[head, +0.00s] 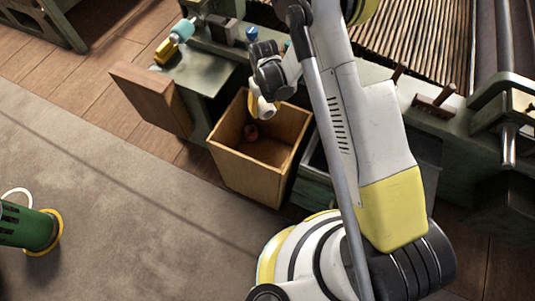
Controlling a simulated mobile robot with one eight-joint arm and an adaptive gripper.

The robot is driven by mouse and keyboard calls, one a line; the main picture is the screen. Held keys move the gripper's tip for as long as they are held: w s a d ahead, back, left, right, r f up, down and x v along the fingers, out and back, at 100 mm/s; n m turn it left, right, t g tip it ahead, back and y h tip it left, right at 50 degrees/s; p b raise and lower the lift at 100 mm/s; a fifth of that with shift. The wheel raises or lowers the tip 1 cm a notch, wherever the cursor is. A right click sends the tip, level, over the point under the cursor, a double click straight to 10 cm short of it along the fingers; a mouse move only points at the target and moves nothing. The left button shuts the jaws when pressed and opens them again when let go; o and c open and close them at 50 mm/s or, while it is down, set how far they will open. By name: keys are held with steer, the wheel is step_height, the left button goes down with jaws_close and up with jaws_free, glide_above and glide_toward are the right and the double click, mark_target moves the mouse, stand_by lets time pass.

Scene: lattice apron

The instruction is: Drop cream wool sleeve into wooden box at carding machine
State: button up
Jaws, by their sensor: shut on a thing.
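The wooden box (240,174) stands open-topped on the floor beside the green carding machine (452,124). My gripper (262,101) hangs over the far side of the box opening, pointing down. It is shut on the cream wool sleeve (265,109), a small pale piece partly hidden by the fingers. The sleeve shows above the box's inside; its exact height over the rim is hard to tell. A small reddish thing (250,131) lies inside the box.
A brown wooden panel (150,97) stands left of the box, by a green bench (205,72) with a yellow-and-teal item (174,42). A grey-green bin (312,180) is right of the box.

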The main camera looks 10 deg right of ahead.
step_height(320, 180, down, 5)
steer(key=shift+f+b, duration=0.1)
steer(key=shift+b, duration=1.15)
steer(key=o, duration=1)
step_height(320, 180, up, 12)
steer(key=shift+r, duration=0.1)
